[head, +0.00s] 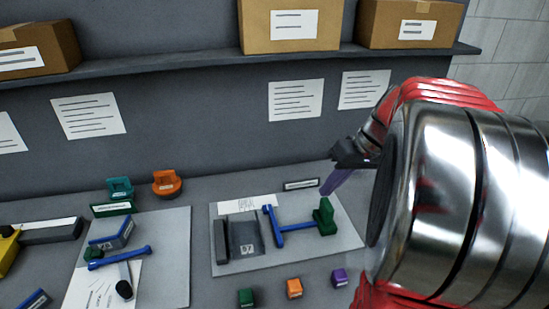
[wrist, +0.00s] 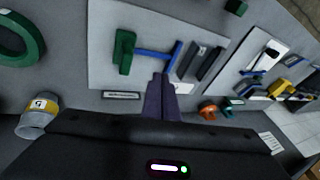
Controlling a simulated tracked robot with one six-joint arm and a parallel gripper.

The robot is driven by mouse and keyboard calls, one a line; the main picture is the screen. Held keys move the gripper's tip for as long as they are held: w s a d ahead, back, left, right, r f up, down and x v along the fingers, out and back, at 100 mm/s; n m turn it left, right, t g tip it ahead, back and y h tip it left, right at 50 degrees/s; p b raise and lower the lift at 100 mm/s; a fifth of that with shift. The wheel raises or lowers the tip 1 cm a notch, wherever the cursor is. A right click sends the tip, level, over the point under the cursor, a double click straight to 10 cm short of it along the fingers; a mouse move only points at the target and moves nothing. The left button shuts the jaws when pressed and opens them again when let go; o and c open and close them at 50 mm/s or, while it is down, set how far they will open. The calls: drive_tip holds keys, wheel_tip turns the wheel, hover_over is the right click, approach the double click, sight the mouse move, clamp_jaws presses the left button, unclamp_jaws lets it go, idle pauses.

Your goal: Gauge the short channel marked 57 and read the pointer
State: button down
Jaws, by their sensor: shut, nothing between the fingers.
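The short channel marked 57 (head: 246,250) is a dark grey piece on the right pale board (head: 345,238), beside a dark upright bar (head: 221,241). A blue T-shaped slider (head: 297,229) lies just right of the channel, its crossbar near the channel's side. A green block (head: 325,217) stands at its other end; it also shows in the wrist view (wrist: 124,50). My gripper (head: 326,192), with purple fingers, is shut and empty above the board's back right edge, behind the green block. The fingers also show in the wrist view (wrist: 161,80). I cannot make out a pointer reading.
The left board (head: 177,250) holds a blue piece (head: 112,236), a blue bar (head: 120,257), and a black-knobbed lever (head: 125,288) over printed lines. Orange (head: 167,184) and teal (head: 120,188) pieces stand behind. Small coloured blocks (head: 294,288) line the front. A shelf (head: 200,61) hangs above.

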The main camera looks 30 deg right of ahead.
sight(326, 214)
drive_tip(key=s+d+f+t, duration=0.1)
drive_tip(key=s+d, duration=0.1)
drive_tip(key=d, duration=0.5)
drive_tip(key=s+d+f+t+y, duration=0.1)
drive_tip(key=s+d+f, duration=0.1)
drive_tip(key=d, duration=0.6)
drive_tip(key=shift+s+f+m, duration=0.15)
drive_tip(key=shift+s+m, duration=0.1)
drive_tip(key=shift+m, duration=0.05)
drive_tip(key=x, duration=1)
drive_tip(key=shift+w+a, duration=0.45)
drive_tip(key=shift+a, duration=0.65)
drive_tip(key=shift+w+a, duration=0.25)
drive_tip(key=shift+a, duration=0.6)
